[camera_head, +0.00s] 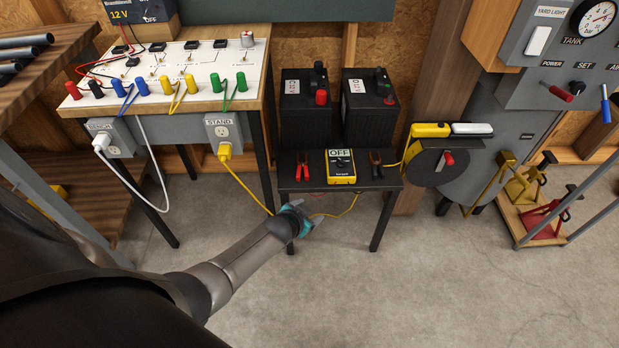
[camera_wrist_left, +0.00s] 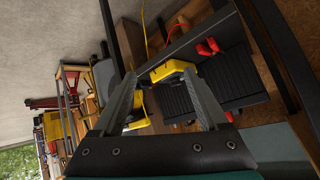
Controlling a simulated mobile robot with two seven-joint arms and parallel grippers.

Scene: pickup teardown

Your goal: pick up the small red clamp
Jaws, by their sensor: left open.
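The small red clamp (camera_head: 303,170) lies on the left part of the black stand top in the head view, its two red handles toward the front. In the left wrist view the red clamp (camera_wrist_left: 208,46) shows to the right of the yellow meter, beyond the fingers. My left gripper (camera_head: 305,213) is in front of the stand's front edge, below and apart from the clamp. Its fingers are spread with nothing between them, as the left wrist view (camera_wrist_left: 159,76) also shows. My right gripper is not in view.
A yellow meter (camera_head: 341,168) lies right of the clamp, then a black clamp (camera_head: 376,160). Two black batteries (camera_head: 306,110) stand behind. A yellow cord (camera_head: 245,185) runs from the stand outlet toward my gripper. The concrete floor (camera_head: 400,290) in front is clear.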

